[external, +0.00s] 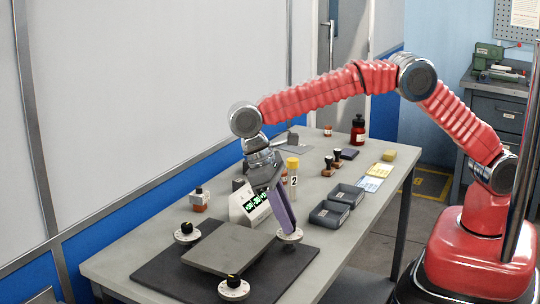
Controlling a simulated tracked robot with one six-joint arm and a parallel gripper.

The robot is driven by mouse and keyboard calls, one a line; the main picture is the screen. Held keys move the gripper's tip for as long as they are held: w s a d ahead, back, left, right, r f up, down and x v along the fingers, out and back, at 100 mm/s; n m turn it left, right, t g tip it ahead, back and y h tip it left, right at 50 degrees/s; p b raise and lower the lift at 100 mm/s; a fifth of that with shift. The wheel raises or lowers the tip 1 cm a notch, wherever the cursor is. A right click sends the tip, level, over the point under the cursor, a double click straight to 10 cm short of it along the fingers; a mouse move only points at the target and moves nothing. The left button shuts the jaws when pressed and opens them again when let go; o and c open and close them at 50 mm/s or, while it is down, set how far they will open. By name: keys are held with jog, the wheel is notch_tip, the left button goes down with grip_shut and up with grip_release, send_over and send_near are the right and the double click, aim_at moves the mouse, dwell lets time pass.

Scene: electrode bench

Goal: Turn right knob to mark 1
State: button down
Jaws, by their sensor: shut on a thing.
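The right knob (291,238) has a pale round dial and stands on the black mat (146,275), at the right side of the grey plate. My gripper (288,228) reaches down onto it from above, its long fingers slightly tilted and shut on the knob. The fingers hide the knob's cap and pointer, so I cannot read its mark. Two similar knobs with black caps and pale dials stand at the plate's left corner (187,233) and front corner (234,288).
The grey plate (235,248) lies between the knobs. Behind my gripper stand a white display box (246,207) and a yellow-capped bottle labelled 2 (293,178). Two dark trays (329,213) sit to the right. Stamps (328,166), pads and a red bottle (358,130) lie farther back.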

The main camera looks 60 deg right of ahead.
jog(key=c, duration=1.5)
grip_release()
jog(key=shift+c, duration=0.2)
jog(key=shift+w+r, duration=0.1)
jog(key=v, duration=1.1)
jog(key=shift+r, duration=0.3)
jog(key=shift+w, duration=0.1)
